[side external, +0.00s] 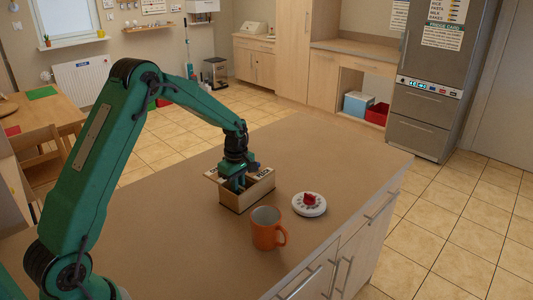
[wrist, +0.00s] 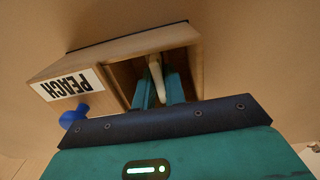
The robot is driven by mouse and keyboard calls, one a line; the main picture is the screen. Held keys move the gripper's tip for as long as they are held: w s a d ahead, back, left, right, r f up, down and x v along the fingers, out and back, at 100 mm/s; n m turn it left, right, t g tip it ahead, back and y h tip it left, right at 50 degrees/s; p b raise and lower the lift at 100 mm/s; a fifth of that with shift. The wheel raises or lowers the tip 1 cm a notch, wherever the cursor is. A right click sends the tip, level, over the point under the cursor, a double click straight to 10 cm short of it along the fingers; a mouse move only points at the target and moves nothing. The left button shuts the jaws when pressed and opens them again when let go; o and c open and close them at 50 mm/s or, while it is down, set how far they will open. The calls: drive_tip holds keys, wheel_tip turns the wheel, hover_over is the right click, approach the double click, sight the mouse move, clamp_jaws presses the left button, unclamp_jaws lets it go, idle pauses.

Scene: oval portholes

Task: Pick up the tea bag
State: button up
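A small wooden box (side external: 247,196) stands on the counter, and my gripper (side external: 238,184) reaches down into its open top. In the wrist view the box (wrist: 120,50) has a white label reading PEACH, upside down. The two teal fingers of my gripper (wrist: 157,88) are inside an open compartment. A pale, narrow thing (wrist: 156,72), which looks like the tea bag seen edge-on, stands between them. I cannot tell whether the fingers press on it. The fingertips and the bag's lower part are hidden in the box.
An orange mug (side external: 265,236) stands in front of the box. A white round dish (side external: 300,208) with a red thing (side external: 310,198) on it is to the right, near the counter edge. A blue knob-like thing (wrist: 73,116) is beside the PEACH label. The counter's left part is clear.

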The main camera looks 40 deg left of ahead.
clamp_jaws()
drive_tip(key=shift+r, duration=5.05)
